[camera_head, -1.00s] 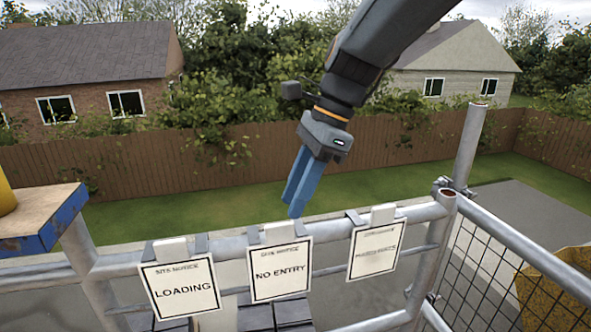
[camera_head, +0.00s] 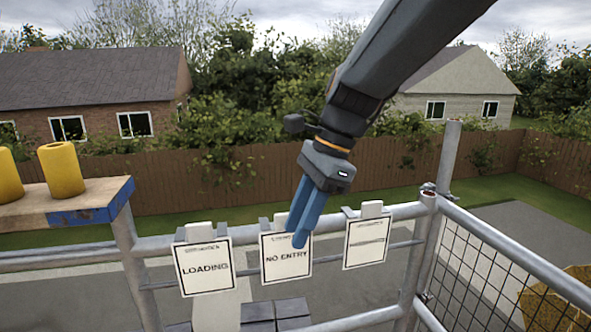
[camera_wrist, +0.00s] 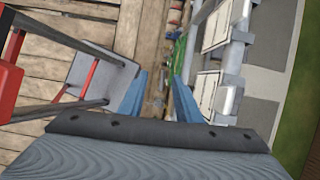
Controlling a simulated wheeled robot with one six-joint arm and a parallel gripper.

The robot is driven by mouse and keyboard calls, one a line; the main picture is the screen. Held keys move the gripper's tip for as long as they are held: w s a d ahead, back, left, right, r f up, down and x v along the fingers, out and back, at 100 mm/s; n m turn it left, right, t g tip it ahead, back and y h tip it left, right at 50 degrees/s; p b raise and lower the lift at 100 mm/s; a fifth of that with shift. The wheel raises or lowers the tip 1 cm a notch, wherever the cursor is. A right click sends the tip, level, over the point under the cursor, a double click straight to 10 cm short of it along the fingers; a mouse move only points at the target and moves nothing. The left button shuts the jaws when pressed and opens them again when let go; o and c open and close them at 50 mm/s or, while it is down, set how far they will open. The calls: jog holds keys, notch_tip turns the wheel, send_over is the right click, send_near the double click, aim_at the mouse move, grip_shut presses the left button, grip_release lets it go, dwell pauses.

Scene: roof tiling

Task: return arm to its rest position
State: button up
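My gripper (camera_head: 297,236) points downward in the head view, with its blue fingers in front of the middle NO ENTRY sign (camera_head: 286,262) and overlapping its upper right part in the picture. Whether it touches the sign cannot be told. In the wrist view the two blue fingers (camera_wrist: 160,88) stand apart with nothing between them, so the gripper is open and empty. My arm reaches down from the upper right of the head view.
A LOADING sign (camera_head: 205,268) and another sign (camera_head: 367,243) hang on the metal guard rail (camera_head: 403,212). Yellow cylinders (camera_head: 62,170) stand on a wooden board at left. Wooden planks (camera_wrist: 60,30) and a red-framed object (camera_wrist: 8,80) show in the wrist view.

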jog(key=s+d+f+n+t+h+b, duration=0.1)
jog(key=s+d+f+n+h, duration=0.1)
jog(key=d+f+n, duration=0.5)
jog(key=s+d+f+n+t+h, duration=0.1)
jog(key=s+d+f+n+h, duration=0.1)
jog(key=s+d+f+n, duration=0.2)
jog(key=shift+d+f+n+b, duration=0.35)
jog(key=shift+d+f+n, duration=1.45)
jog(key=shift+d+f, duration=2.1)
